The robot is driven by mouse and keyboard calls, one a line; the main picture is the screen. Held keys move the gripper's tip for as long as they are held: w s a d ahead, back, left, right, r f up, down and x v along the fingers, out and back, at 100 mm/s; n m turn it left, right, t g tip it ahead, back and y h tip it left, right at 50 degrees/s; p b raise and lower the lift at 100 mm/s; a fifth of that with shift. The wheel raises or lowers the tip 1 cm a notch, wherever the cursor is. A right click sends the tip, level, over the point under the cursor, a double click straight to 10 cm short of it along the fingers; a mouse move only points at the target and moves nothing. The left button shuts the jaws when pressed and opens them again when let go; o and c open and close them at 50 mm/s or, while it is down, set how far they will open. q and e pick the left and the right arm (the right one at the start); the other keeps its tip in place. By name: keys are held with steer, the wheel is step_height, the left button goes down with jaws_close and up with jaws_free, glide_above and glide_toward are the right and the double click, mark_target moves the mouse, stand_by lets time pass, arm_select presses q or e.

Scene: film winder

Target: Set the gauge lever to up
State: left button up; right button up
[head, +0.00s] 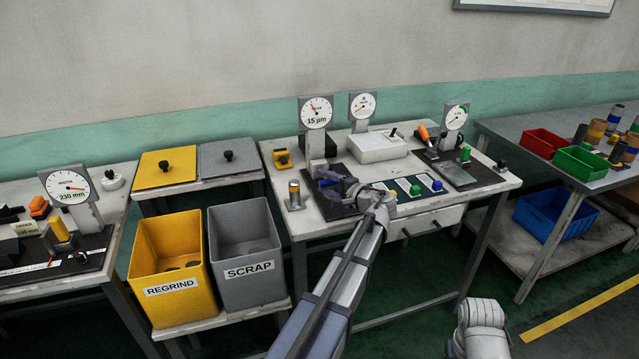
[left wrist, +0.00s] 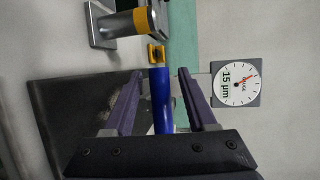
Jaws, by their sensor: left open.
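The gauge has a round dial reading 15 µm (head: 316,112) on a post at the back of the middle table. The dial also shows at the right in the left wrist view (left wrist: 236,84). A blue rod (left wrist: 161,100), seemingly the gauge lever, lies between the purple fingers of my left gripper, with gaps on both sides. In the head view my left gripper (head: 328,180) is in front of the gauge post and hides the lever. It is open. The rod's lower end is hidden behind the gripper body in the wrist view. My right gripper is out of view.
A metal cylinder with a yellow band (head: 294,195) and a yellow block (head: 282,158) stand left of the gripper. A white box (head: 377,147) and a card with coloured buttons (head: 415,188) are to the right. Yellow (head: 142,267) and grey (head: 213,235) bins stand left.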

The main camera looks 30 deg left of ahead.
arm_select(q)
steer(key=shift+x, duration=1.25)
steer(key=shift+c, duration=0.2)
jaws_close()
stand_by(0.4)
